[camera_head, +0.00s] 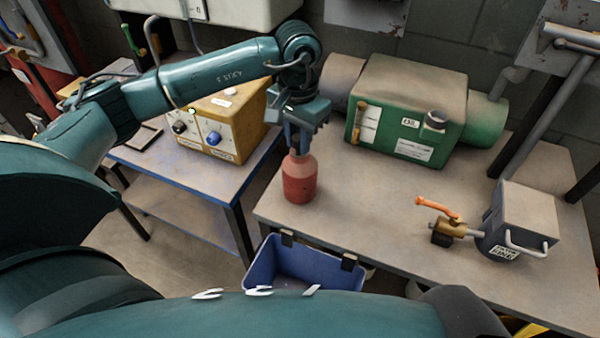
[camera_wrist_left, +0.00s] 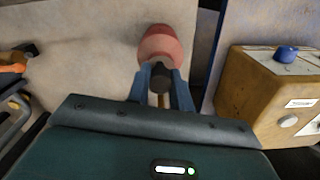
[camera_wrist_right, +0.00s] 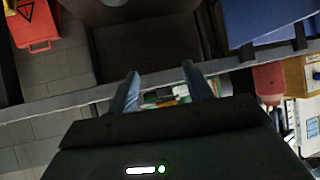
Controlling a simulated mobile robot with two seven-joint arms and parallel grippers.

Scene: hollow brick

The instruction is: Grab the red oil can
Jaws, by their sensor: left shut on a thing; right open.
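The red oil can (camera_head: 299,183) stands upright near the left edge of the workbench in the head view. My left gripper (camera_head: 299,150) comes down on it from above, shut on its top. In the left wrist view the can's red body (camera_wrist_left: 160,42) lies beyond the fingers, and its dark cap (camera_wrist_left: 160,75) sits between the two blue fingers (camera_wrist_left: 165,88). In the right wrist view my right gripper (camera_wrist_right: 165,85) is open, with nothing between its fingers. The can also shows at the right of that view (camera_wrist_right: 267,82). The right gripper is not in the head view.
The workbench (camera_head: 370,215) also holds a green machine (camera_head: 405,110) behind the can and a grey box (camera_head: 520,220) with an orange-handled valve (camera_head: 437,208) at right. A blue bin (camera_head: 300,268) hangs at the front edge. A yellow box (camera_head: 228,120) stands on the left table.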

